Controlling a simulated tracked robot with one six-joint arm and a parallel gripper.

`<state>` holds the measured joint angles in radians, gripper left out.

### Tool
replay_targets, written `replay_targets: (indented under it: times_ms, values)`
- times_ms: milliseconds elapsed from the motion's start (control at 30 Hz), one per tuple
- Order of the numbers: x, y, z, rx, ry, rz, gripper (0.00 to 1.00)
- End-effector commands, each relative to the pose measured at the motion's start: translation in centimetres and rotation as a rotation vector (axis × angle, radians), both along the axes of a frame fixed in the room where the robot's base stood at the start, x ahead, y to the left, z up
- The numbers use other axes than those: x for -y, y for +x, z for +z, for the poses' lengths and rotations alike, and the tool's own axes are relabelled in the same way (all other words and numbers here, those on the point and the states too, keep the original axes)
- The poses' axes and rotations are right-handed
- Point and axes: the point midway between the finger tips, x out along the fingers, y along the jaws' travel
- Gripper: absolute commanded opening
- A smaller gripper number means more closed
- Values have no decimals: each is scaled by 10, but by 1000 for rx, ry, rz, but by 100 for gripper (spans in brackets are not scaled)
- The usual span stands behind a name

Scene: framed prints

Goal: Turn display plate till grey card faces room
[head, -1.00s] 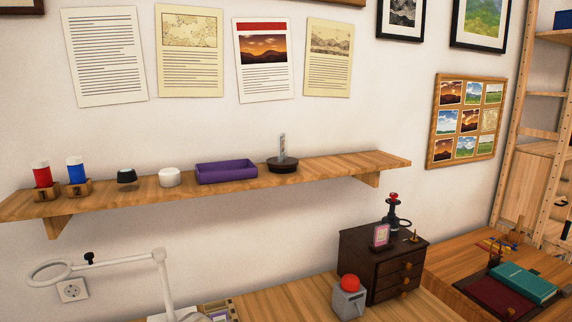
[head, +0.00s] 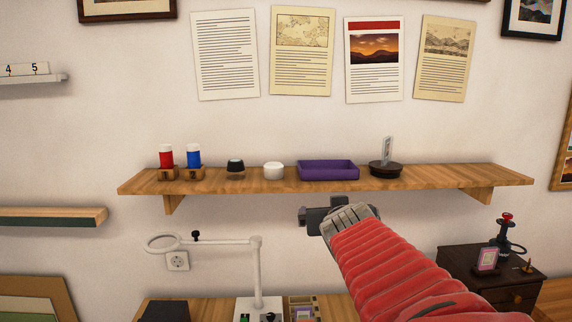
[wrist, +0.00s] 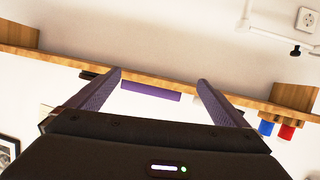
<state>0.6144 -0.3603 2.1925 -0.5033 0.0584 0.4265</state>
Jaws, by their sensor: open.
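The display plate (head: 386,170) is a dark round base on the wooden shelf, right of the purple tray. A thin upright card (head: 387,151) stands on it, pale grey and seen nearly edge-on, so I cannot tell what its faces show. My gripper (head: 318,214) appears just below the shelf's front edge in the head view, left of the plate and apart from it. In the wrist view my gripper (wrist: 159,78) has its two fingers spread with nothing between them touching. A dark bit beside the left finger may be the plate's base, mostly hidden.
The shelf (head: 225,184) also holds the purple tray (head: 328,170), a white round pot (head: 274,171), a dark-lidded jar (head: 235,168), and red (head: 166,157) and blue (head: 194,157) bottles. A magnifier lamp (head: 257,270) and dark drawer cabinet (head: 470,262) stand below.

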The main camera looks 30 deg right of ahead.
Motion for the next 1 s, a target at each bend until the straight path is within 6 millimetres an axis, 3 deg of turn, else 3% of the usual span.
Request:
replay_targets:
  times_ms: [33,200,500,800,1000]
  values:
    - [21,0,8,31,-18,-18,99]
    - [76,2,35,130,-79,-15,99]
    - [156,-14,61,253,-143,57,99]
    - [210,-53,53,306,-115,184,99]
    - [221,-69,45,313,-84,236,99]
